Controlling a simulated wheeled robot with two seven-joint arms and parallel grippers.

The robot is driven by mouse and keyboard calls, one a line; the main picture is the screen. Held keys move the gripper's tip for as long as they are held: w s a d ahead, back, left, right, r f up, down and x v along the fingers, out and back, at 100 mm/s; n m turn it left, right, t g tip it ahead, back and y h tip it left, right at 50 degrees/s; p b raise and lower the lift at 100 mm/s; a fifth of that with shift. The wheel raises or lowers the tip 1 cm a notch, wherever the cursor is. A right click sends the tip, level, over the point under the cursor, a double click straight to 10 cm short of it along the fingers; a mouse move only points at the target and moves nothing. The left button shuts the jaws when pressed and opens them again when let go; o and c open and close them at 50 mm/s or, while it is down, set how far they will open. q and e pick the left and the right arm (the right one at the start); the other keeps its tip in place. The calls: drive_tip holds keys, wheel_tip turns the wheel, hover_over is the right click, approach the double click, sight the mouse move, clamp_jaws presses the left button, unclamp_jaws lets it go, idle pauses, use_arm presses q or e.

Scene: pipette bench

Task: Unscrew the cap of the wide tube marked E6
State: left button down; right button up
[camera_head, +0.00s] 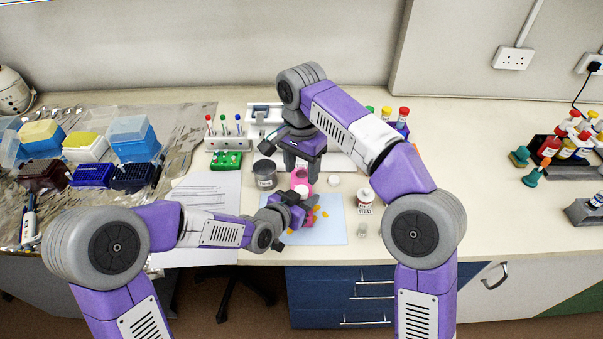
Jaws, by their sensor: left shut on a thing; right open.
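My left gripper (297,205) is low over a pale blue mat (330,232) at the middle of the bench. It is shut on what looks like a wide tube with a round white cap (302,190); the gripper hides most of the body, and no E6 marking is readable. My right gripper (298,164) is open, pointing down just behind and above that cap. A pink object (306,176) shows between the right gripper and the white cap. I cannot tell whether the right fingers touch anything.
A dark-lidded jar (264,173) stands left of the grippers. A white bottle labelled RED (365,200) stands to the right, near a small clear vial (361,230). A green rack (227,160) and a tube stand (228,143) are at back left.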

sight(301, 190)
drive_tip(key=shift+a+r+m, duration=0.1)
drive_tip(key=shift+r+m, duration=0.7)
drive_tip(key=shift+f, duration=3.85)
clamp_jaws()
drive_tip(key=shift+n, duration=1.6)
drive_tip(key=shift+o, duration=0.3)
unclamp_jaws()
